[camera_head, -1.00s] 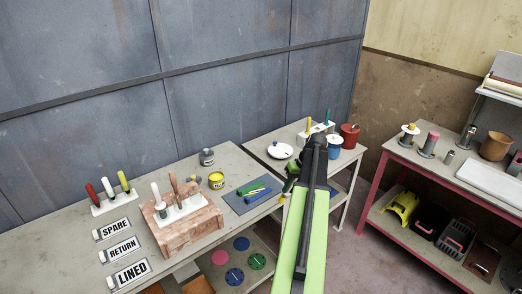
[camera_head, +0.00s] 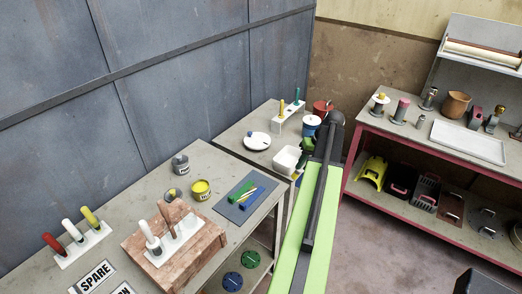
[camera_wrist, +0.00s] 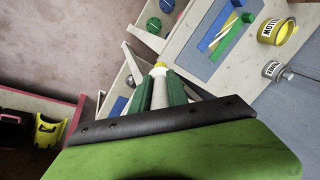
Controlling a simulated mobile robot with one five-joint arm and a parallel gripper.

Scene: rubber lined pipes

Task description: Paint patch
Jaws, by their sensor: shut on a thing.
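My gripper (camera_wrist: 160,84) is shut on a white piece with a yellow tip (camera_wrist: 159,66), seen between its green fingers in the wrist view. In the head view my gripper (camera_head: 307,150) is at the table's right end, beside a white tub (camera_head: 288,160); the held piece is mostly hidden there. A yellow paint can (camera_head: 201,190) stands open on the workbench and also shows in the wrist view (camera_wrist: 280,32). A grey can (camera_head: 180,164) stands behind it. Blue and green sticks (camera_head: 250,195) lie on a dark mat (camera_head: 229,209). I cannot make out a patch.
A wooden block (camera_head: 160,255) with upright handles and a white rack (camera_head: 80,248) of red, white and yellow handles stand at left. A red-framed bench (camera_head: 420,143) is at right. Floor between is clear.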

